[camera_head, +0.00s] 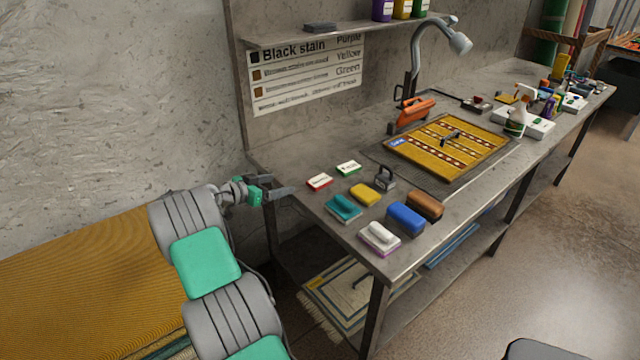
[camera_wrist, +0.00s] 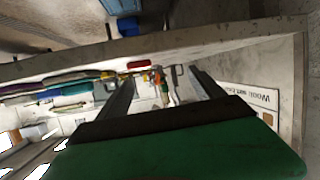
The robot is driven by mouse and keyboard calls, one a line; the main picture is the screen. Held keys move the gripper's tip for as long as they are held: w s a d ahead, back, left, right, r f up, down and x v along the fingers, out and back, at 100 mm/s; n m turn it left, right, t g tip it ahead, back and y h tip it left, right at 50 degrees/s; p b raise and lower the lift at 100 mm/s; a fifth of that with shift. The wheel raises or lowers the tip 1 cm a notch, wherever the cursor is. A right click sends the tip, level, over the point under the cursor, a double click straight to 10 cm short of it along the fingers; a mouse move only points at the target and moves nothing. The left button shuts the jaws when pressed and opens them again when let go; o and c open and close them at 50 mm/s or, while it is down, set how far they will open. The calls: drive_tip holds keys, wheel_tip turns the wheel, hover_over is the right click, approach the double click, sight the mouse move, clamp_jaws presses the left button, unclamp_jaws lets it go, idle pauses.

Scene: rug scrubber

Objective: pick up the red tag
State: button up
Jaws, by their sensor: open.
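The red tag (camera_head: 319,181) is a small white card with a red border. It lies flat near the left end of the metal workbench in the head view. My gripper (camera_head: 287,190) is just left of the bench's left end, a short way left of the tag and not touching it. In the wrist view my gripper (camera_wrist: 162,88) is open, with two dark fingers apart and nothing seen held between them. A small red patch shows beyond the fingers in the wrist view, but I cannot tell what it is.
A similar green-edged tag (camera_head: 348,169) lies right of the red one. A teal brush (camera_head: 343,208), yellow sponge (camera_head: 365,195), metal weight (camera_head: 384,180), blue block (camera_head: 405,217) and white brush (camera_head: 379,237) are close by. A shelf (camera_head: 320,32) overhangs the bench's back.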

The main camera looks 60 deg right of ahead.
sight(322, 179)
drive_tip(key=s+d+g, duration=0.1)
drive_tip(key=s, duration=0.1)
drive_tip(key=s+d+f+m+g, duration=0.1)
drive_tip(key=s, duration=0.1)
drive_tip(key=s+d+f+m+h, duration=0.1)
drive_tip(key=shift+s+d+f+g, duration=0.1)
drive_tip(key=shift+s+d+g, duration=0.25)
drive_tip(key=shift+s+g, duration=0.05)
drive_tip(key=p+x, duration=0.2)
drive_tip(key=x, duration=0.5)
drive_tip(key=shift+w+d, duration=0.1)
drive_tip(key=shift+d, duration=0.2)
drive_tip(key=shift+c, duration=0.3)
drive_tip(key=c, duration=1.4)
drive_tip(key=shift+w, duration=0.1)
